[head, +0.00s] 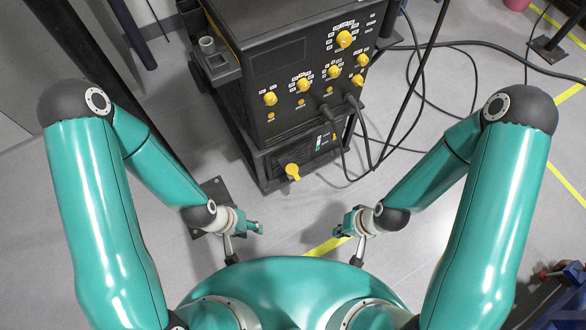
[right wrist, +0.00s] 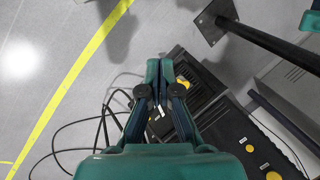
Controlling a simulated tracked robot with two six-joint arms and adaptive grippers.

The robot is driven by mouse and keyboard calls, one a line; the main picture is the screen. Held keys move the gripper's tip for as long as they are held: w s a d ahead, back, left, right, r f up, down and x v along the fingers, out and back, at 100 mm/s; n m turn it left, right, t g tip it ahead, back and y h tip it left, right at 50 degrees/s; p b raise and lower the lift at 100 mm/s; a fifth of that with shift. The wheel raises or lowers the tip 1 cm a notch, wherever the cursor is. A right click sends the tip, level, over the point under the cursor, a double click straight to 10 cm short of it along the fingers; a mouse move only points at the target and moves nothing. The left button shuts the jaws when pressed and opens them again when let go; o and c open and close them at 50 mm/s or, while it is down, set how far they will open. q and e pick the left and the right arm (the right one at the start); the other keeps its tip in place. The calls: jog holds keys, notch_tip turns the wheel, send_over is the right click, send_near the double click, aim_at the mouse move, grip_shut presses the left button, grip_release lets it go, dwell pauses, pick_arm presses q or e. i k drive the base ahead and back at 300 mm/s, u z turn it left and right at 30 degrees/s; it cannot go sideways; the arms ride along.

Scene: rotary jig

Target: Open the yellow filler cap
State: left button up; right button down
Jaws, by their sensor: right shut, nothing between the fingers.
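The yellow filler cap (head: 292,171) sits low on the front of the black lower unit (head: 268,164), beneath the panel with several yellow knobs. My left gripper (head: 259,228) is in front of the machine, apart from the cap and nearer to me; its finger gap is too small to read. My right gripper (head: 339,232) is also apart from the cap, lower and to its right in the head view. In the right wrist view the right gripper (right wrist: 160,66) is shut and empty. A yellow part (right wrist: 183,82), perhaps the cap, shows partly behind its right finger.
The black machine (head: 290,75) carries yellow knobs (head: 344,39) and plugged cables (head: 367,135) that hang and loop over the floor on its right. A dark stand foot (head: 215,190) is near my left gripper. The floor between both grippers is clear, with yellow tape (head: 325,246).

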aim_at(291, 170)
jog(key=z, duration=0.85)
jog(key=k, duration=1)
jog(key=u, duration=0.6)
jog(key=i, duration=0.45)
jog(key=u, duration=0.05)
